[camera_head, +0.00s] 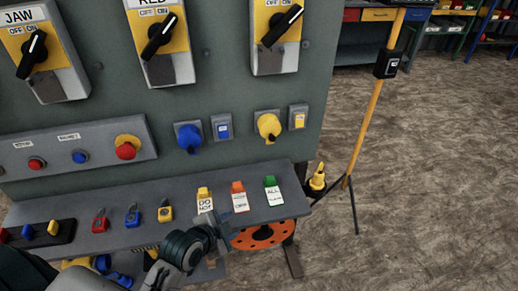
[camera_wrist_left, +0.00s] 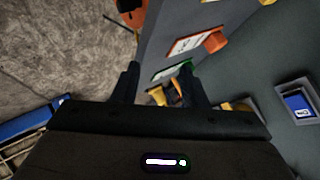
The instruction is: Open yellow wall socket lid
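The yellow wall socket (camera_head: 268,126) is on the grey-green panel, right of the blue socket (camera_head: 189,137). Its round yellow front appears closed, but the view is too small to be sure. My left gripper (camera_head: 213,224) is below it and to its left, at the front of the tag shelf and apart from the socket. In the left wrist view its two fingers (camera_wrist_left: 163,88) stand apart. Small yellow parts (camera_wrist_left: 157,96) show between them, and I cannot tell what they are or that they are gripped. My right gripper is out of view.
The sloping shelf (camera_head: 150,237) carries padlocks and yellow, orange and green tags close to the left gripper. An orange disc (camera_head: 262,236) hangs below the shelf. A yellow post (camera_head: 374,105) stands to the right. Open floor lies beyond.

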